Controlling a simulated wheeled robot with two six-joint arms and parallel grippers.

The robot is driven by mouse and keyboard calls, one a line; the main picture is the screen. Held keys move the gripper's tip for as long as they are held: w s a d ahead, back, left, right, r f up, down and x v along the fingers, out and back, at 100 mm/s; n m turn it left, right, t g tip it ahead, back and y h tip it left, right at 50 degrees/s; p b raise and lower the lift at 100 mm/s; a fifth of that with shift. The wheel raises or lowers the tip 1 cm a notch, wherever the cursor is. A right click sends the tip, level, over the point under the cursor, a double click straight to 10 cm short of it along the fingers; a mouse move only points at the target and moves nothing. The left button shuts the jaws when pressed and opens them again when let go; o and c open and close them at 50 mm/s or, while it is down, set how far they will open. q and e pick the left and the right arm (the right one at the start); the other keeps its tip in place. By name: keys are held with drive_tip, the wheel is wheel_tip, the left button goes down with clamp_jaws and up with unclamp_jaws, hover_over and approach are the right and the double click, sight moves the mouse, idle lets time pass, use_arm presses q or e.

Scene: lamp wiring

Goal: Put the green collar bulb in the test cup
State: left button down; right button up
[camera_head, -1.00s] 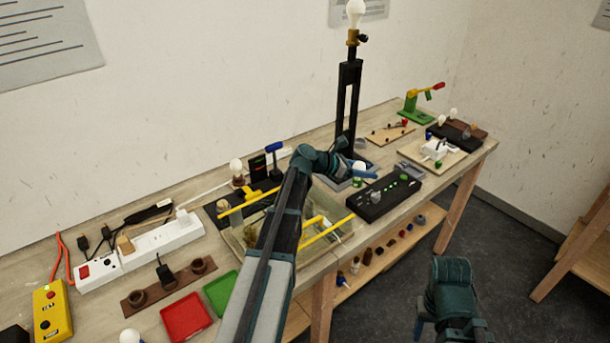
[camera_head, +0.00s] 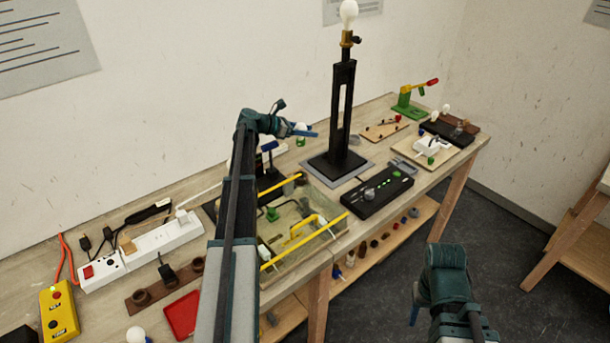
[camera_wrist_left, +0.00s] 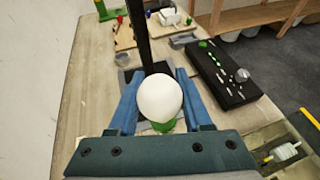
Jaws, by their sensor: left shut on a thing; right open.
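The green collar bulb (camera_wrist_left: 160,98) is held by my left gripper (camera_head: 304,132). Its white globe points toward the camera in the left wrist view, with the green collar (camera_wrist_left: 163,126) just below it between the blue fingers. In the head view the bulb's collar (camera_head: 301,141) is small under the fingers, left of the lamp stand. A grey cup (camera_head: 369,194) sits on the black box with green lights and looks like the test cup; it also shows in the left wrist view (camera_wrist_left: 242,75). The bulb is apart from it. My right gripper (camera_head: 414,312) is open, low at the front, partly hidden by its wrist.
The tall black lamp stand (camera_head: 343,110) rises close to the right of my left gripper. A clear bin (camera_head: 335,236) with yellow rails stands left of the black box (camera_head: 398,188). A white power strip (camera_head: 160,243) lies at the left.

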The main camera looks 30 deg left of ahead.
use_arm(q)
wheel_tip(320, 180, down, 17)
drive_tip(key=b, duration=1.6)
drive_tip(key=shift+f, duration=0.15)
drive_tip(key=shift+c, duration=1.7)
unclamp_jaws()
drive_tip(key=shift+r, duration=0.35)
drive_tip(key=p+v, duration=0.4)
drive_tip(key=v, duration=0.6)
drive_tip(key=shift+s+a+r, duration=0.1)
drive_tip(key=shift+s, duration=0.05)
drive_tip(key=shift+s+a+r+p, duration=0.15)
drive_tip(key=shift+s+a+p, duration=0.2)
drive_tip(key=shift+s+a, duration=0.15)
